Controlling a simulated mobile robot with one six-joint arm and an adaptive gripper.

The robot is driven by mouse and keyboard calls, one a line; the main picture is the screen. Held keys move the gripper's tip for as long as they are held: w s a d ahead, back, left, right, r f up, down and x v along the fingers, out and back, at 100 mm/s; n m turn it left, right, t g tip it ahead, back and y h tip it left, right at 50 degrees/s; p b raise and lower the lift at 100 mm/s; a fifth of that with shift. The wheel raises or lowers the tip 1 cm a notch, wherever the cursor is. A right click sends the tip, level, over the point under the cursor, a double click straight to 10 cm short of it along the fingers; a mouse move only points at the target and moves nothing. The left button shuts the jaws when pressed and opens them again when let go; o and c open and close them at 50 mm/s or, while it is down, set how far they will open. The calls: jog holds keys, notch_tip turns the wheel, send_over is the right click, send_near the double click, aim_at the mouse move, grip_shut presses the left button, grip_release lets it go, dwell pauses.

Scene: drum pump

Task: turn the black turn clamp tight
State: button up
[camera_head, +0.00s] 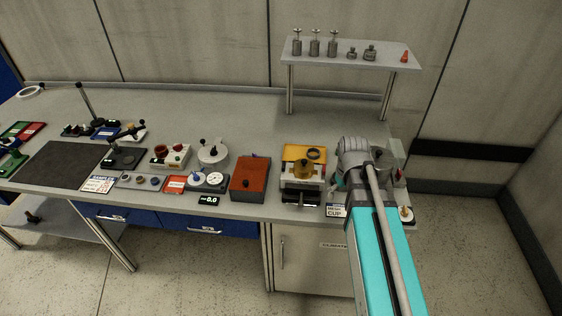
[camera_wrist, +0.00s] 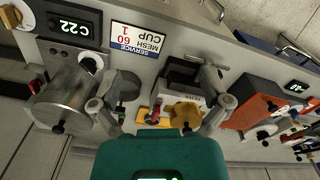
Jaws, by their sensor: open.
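A black clamp (camera_head: 298,200) sits at the front of a small stand with a brass-coloured round part (camera_head: 303,169), near the bench's front edge. I cannot tell whether anything touches. In the head view my arm hides the gripper.
An orange-red box (camera_head: 250,177) stands left of the clamp stand. A "MESH 60 CUP 1" label (camera_wrist: 137,38) and a metal cylinder (camera_wrist: 66,98) are on the other side. A raised shelf (camera_head: 350,55) carries several metal weights.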

jog(key=w+a+r+n+p, duration=0.35)
jog(key=w+a+n, duration=0.35)
jog(key=w+a, duration=0.45)
notch_tip(320, 180, up, 3)
jog(key=n+p, duration=0.2)
jog(key=n, duration=0.5)
send_over(284, 164)
jog(key=shift+a+f, duration=0.1)
jog(key=shift+f, duration=0.2)
notch_tip(284, 164, down, 13)
jog(key=b, duration=1.3)
jog(key=shift+f+b, duration=0.2)
jog(key=shift+b, duration=0.15)
